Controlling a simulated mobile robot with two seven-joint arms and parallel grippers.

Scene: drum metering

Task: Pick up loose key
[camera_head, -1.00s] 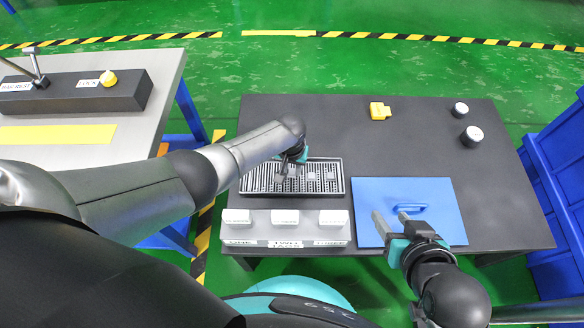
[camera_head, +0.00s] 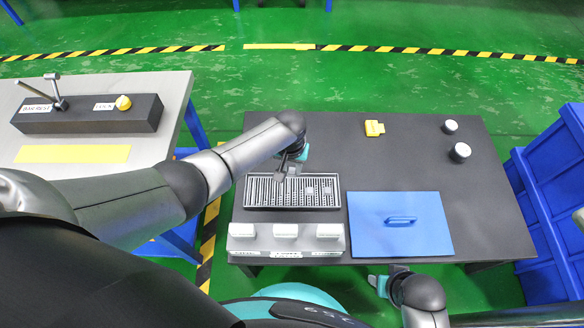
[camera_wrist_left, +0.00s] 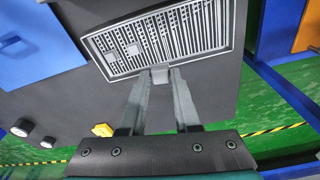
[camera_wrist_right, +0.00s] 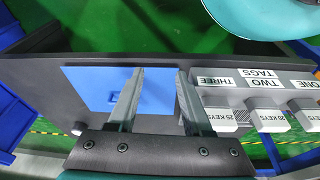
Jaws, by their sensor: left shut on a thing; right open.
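My left gripper (camera_head: 281,178) is at the left part of the grey slotted tray (camera_head: 248,205). In the left wrist view its fingers (camera_wrist_left: 163,76) are shut on a small grey piece (camera_wrist_left: 161,74), which looks like a loose key, at the tray's edge. I cannot tell whether the piece touches the tray. Two light grey square pieces (camera_head: 310,190) lie on the tray's right part; they also show in the left wrist view (camera_wrist_left: 133,49). My right gripper (camera_head: 376,282) is open and empty near the table's front edge, by the blue panel.
A blue panel (camera_head: 370,225) with a handle lies right of the tray. A grey rack (camera_head: 250,244) with white blocks stands in front of the tray. A yellow object (camera_head: 374,128) and two white-topped cylinders (camera_head: 460,152) are behind. A side bench (camera_head: 150,150) stands left.

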